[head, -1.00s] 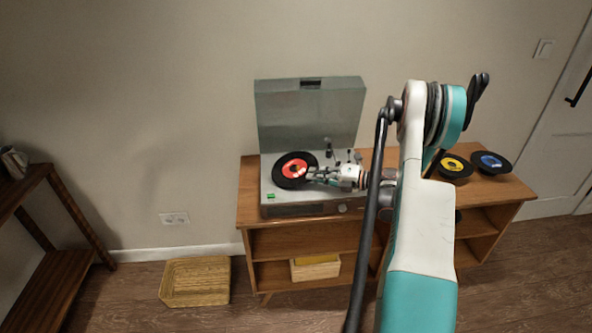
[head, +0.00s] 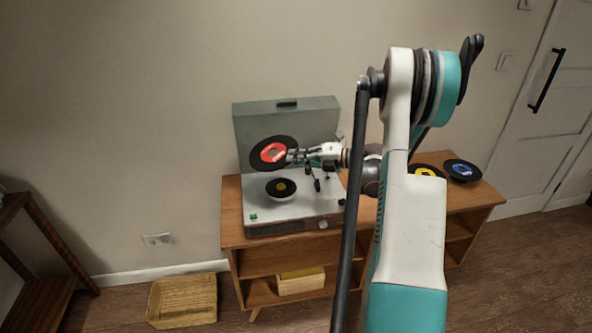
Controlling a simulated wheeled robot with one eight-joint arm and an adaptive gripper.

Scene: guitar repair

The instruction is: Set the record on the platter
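A black record with a red label (head: 266,152) is held in the air, slightly tilted, in front of the open lid of the record player (head: 262,225). The platter (head: 281,196), a small dark disc with a gold centre, is bare below and in front of the record. My gripper (head: 291,156) reaches in from the right, its fingertips closed on the record's right side near the label. The exact finger contact is too small to see. The tonearm (head: 317,183) stands at the right of the platter.
Two more records, one yellow-labelled (head: 427,171) and one blue-labelled (head: 462,169), lie on the cabinet (head: 490,192) to the right. The grey lid (head: 285,116) stands upright behind the platter. A wooden crate (head: 181,299) is on the floor at left.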

